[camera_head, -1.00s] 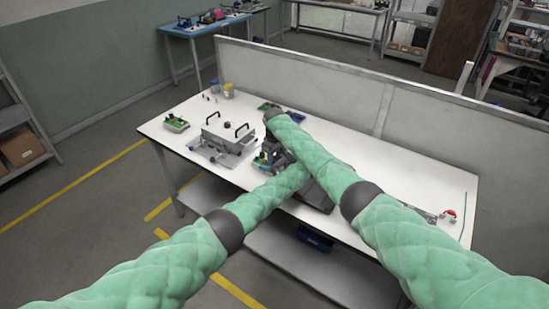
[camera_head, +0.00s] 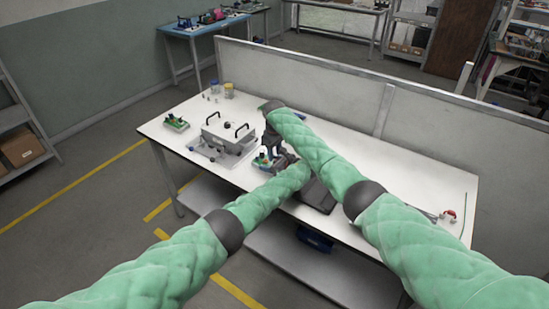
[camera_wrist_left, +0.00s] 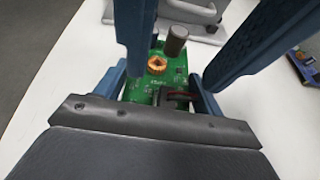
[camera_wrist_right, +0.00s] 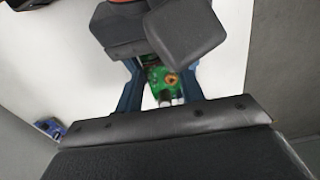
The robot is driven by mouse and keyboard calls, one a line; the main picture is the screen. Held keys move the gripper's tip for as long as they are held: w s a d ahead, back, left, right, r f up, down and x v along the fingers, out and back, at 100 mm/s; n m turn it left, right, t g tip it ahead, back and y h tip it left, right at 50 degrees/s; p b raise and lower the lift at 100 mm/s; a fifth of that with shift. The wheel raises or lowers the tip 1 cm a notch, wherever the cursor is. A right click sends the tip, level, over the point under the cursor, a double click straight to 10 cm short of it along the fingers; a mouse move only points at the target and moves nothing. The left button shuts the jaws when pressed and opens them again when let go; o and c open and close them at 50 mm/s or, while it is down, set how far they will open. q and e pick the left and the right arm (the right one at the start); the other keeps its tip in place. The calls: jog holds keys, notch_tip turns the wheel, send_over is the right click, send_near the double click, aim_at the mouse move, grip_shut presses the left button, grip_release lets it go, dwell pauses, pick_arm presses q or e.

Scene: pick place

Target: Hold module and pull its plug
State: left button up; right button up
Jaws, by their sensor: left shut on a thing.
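The module, a green board with an orange round part, sits at the middle of the table (camera_head: 262,162). It also shows in the left wrist view (camera_wrist_left: 146,88) and the right wrist view (camera_wrist_right: 154,78). My left gripper (camera_wrist_left: 158,92) is shut on the module, one finger on each side. My right gripper (camera_head: 278,150) hangs above the module; its blue fingers stand wide apart over the board in the left wrist view. A dark cylindrical part (camera_wrist_left: 176,40) stands at the board's far end. I cannot tell which part is the plug.
A grey fixture box with black handles (camera_head: 228,135) stands left of the module. Another green board (camera_head: 176,122) lies farther left. Small jars (camera_head: 228,90) stand at the back left. A dark flat case (camera_head: 316,196) lies near the front edge. The right of the table is mostly clear.

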notch_tip(320, 180, up, 9)
jog(key=shift+f, duration=0.15)
dwell(0.4)
pick_arm(q)
jog(key=o, duration=1.4)
jog(key=shift+o, duration=0.2)
